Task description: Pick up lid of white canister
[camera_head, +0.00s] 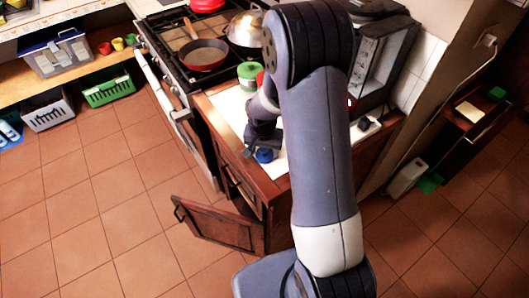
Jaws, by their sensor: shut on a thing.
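My gripper (262,146) is low over the white-topped counter near its front edge, partly hidden by my arm. It is shut on a small blue round thing (264,156), which looks like a lid. A white canister body under it cannot be made out against the white surface, so I cannot tell whether the blue thing rests on anything. A white container with a green top (249,74) stands further back on the same counter, apart from my gripper.
The stove with a red-rimmed pan (203,55) and a shiny domed pot (245,30) is behind left. A microwave-like appliance (383,55) stands at the right of the counter. A cabinet door (215,226) hangs open below. The tiled floor at left is clear.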

